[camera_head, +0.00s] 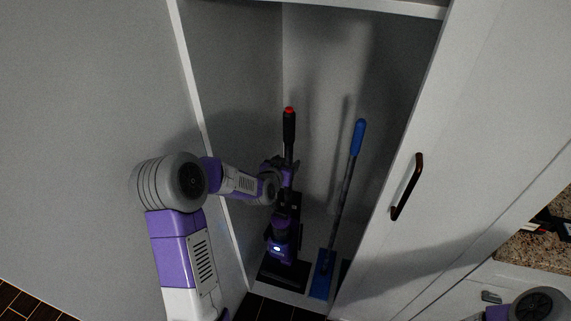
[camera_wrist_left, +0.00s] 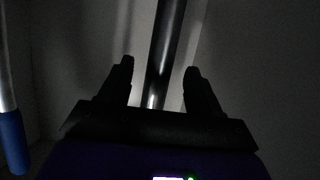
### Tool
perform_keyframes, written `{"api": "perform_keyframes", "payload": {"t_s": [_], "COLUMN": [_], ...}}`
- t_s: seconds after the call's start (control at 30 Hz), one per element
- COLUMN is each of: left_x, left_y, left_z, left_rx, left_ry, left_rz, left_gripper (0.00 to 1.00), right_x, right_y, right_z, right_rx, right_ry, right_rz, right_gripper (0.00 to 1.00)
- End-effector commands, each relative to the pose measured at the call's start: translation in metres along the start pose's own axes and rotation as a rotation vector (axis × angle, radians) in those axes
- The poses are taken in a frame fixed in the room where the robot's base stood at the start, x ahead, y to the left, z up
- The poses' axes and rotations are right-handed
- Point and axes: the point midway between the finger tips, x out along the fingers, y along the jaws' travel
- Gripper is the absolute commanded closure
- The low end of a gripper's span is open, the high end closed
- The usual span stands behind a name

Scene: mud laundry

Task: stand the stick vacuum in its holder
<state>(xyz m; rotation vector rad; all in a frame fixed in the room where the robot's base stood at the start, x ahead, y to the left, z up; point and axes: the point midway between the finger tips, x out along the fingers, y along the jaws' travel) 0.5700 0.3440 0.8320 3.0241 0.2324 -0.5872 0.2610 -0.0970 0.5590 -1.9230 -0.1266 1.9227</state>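The stick vacuum (camera_head: 284,238) stands roughly upright inside the open closet, with a black handle and red tip above and a purple body below. Its dark shaft (camera_wrist_left: 165,50) runs between the fingers of my left gripper in the left wrist view. My left gripper (camera_head: 286,172) is at the vacuum's upper part. Its fingertips (camera_wrist_left: 158,70) are apart, with a visible gap on each side of the shaft. A flat dark piece (camera_head: 283,275) lies at the vacuum's foot; I cannot tell whether it is the floor head or the holder. My right gripper is out of view.
A mop with a blue grip (camera_head: 357,138) and blue head (camera_head: 322,276) leans to the right of the vacuum. The closet's left wall and the white door (camera_head: 440,170) with a dark handle (camera_head: 407,187) bound the opening. A granite counter (camera_head: 535,252) is at the right.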

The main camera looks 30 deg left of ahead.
Motion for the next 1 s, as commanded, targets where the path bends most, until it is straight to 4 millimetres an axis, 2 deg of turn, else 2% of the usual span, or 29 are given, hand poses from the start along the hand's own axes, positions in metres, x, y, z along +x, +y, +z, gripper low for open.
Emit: {"api": "perform_keyframes", "payload": {"t_s": [0.33, 0.7, 0.83, 1.0], "left_x": [-0.006, -0.062, -0.073, -0.076], "left_y": [-0.001, -0.001, -0.001, 0.0], "left_z": [0.004, 0.001, 0.001, 0.002], "left_rx": [-0.001, -0.001, 0.0, -0.001], "left_ry": [-0.011, -0.005, -0.004, -0.004], "left_rz": [0.0, -0.002, -0.001, 0.0], "left_gripper": [0.37, 0.37, 0.37, 0.37], "right_x": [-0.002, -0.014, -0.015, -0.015], "right_y": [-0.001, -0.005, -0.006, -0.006], "right_z": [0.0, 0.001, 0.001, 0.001], "right_rx": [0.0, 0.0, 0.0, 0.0], "right_ry": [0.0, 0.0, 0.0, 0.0], "right_rz": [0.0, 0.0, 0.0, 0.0], "right_gripper": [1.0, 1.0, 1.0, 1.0]}}
